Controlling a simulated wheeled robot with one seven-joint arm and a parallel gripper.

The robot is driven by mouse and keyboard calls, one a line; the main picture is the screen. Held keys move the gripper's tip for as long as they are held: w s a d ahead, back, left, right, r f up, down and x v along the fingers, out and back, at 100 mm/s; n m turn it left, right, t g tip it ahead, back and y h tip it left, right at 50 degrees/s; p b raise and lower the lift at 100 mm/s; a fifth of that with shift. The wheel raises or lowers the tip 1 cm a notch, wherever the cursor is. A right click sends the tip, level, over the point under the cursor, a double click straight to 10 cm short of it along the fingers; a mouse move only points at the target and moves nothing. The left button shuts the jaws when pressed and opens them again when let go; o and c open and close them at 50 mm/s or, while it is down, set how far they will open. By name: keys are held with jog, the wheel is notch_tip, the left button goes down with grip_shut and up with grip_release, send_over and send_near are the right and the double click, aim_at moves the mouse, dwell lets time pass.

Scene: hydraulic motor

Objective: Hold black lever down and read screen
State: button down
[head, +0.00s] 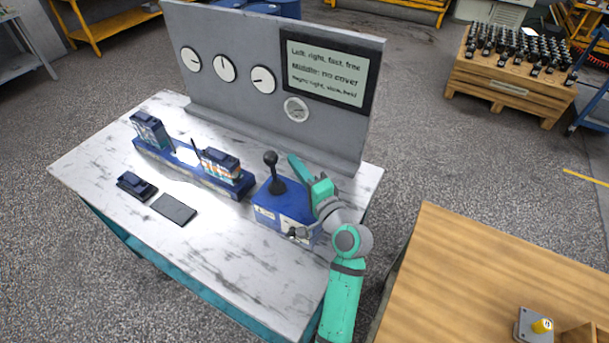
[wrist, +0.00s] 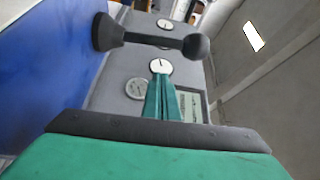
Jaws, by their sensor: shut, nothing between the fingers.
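The black lever (head: 273,171) stands roughly upright on the blue control box (head: 284,210), its ball knob on top. In the wrist view the lever (wrist: 155,41) lies across the upper part, knob to the right, beyond my fingertips. My gripper (head: 292,158) is just right of the lever, its teal fingers shut and empty; they also show in the wrist view (wrist: 160,78). I see a gap to the lever in the wrist view. The screen (head: 326,75) on the grey panel shows small text, seemingly "Left: right, fast, free", "Middle: no cover", and a third line about "slow, held".
The grey panel (head: 240,105) carries three dials (head: 224,68) and a lower gauge (head: 296,109). Blue valve blocks (head: 220,165), a black device (head: 136,186) and a dark plate (head: 174,208) lie on the marble-topped table (head: 110,235). A wooden table (head: 470,270) stands right.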

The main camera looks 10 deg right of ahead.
aim_at(273, 167)
jog(key=shift+x, duration=0.8)
jog(key=shift+s+a+f, duration=0.1)
jog(key=shift+s+a, duration=0.65)
jog(key=shift+s, duration=0.2)
jog(key=shift+s+a+f, duration=0.1)
jog(key=shift+s+a, duration=0.4)
jog(key=shift+a, duration=0.1)
